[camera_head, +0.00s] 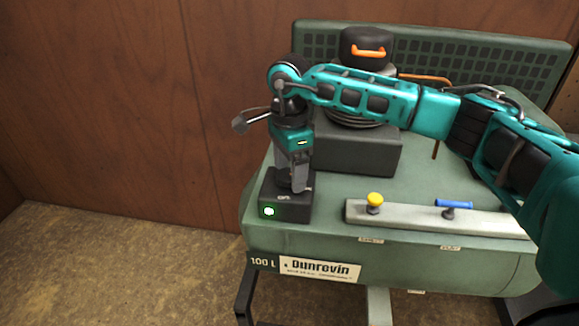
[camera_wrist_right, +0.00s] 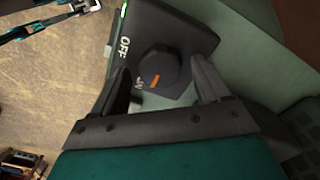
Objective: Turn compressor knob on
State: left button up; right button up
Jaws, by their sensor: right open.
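The compressor (camera_head: 345,247) is a green tank with a black switch box (camera_head: 285,210) at its left end; a green light glows on the box front. In the right wrist view, the round black knob (camera_wrist_right: 158,68) carries an orange mark at its lower edge, beside a partly hidden label that seems to read ON. The OFF label (camera_wrist_right: 123,47) is farther up the box. My right gripper (camera_head: 298,185) points down over the box; it is open, with its fingers (camera_wrist_right: 163,84) on either side of the knob. Contact cannot be told.
A grey bar with a yellow knob (camera_head: 375,200) and a blue handle (camera_head: 454,204) lies right of the box. The black motor (camera_head: 366,48) stands behind my right arm. A wooden wall (camera_head: 100,110) is behind; the floor at left (camera_head: 110,265) is clear.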

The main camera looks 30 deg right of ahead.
aim_at(289, 173)
notch_tip(289, 173, up, 13)
dwell(0.6)
dwell(0.3)
